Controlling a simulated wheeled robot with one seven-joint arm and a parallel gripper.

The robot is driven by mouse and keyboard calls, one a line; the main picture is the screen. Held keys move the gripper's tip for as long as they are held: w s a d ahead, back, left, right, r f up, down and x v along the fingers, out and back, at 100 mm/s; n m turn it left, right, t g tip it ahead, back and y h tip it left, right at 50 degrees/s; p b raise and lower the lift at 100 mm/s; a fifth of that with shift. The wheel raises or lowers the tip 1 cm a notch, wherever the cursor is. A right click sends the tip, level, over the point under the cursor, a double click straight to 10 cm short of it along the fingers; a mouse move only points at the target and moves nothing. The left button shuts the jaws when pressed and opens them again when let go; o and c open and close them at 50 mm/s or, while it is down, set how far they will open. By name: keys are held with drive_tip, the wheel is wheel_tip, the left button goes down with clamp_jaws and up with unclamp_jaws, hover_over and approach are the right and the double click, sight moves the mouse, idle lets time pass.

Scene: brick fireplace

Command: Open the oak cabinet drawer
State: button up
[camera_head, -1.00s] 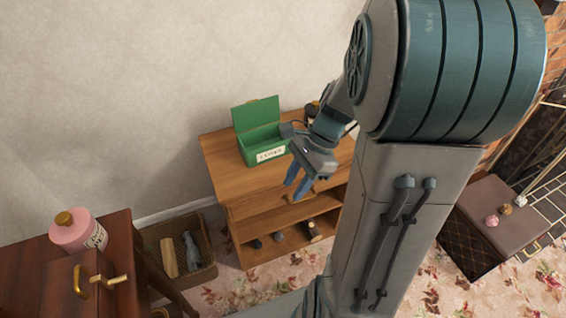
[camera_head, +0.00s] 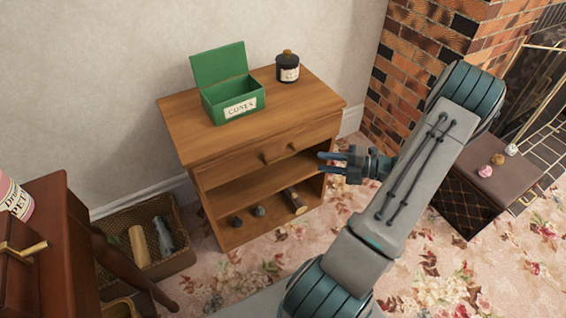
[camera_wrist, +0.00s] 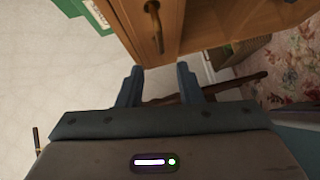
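The oak cabinet (camera_head: 205,143) stands against the wall, with a drawer (camera_head: 232,167) under its top. The drawer looks shut, its front flush with the cabinet. The gripper appears apart from the handle.
A green open box (camera_head: 238,104) and a dark jar (camera_head: 287,68) stand on the cabinet. Small items lie on its lower shelf. A wicker basket (camera_head: 181,258) and a dark red table (camera_head: 60,215) are at left. A brown box (camera_head: 490,185) and brick fireplace (camera_head: 425,40) are right.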

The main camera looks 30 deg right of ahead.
sight(286, 158)
drive_tip(key=b+x, duration=0.4)
drive_tip(key=x, duration=0.9)
drive_tip(key=shift+w+a, duration=0.1)
drive_tip(key=shift+a, duration=0.15)
clamp_jaws()
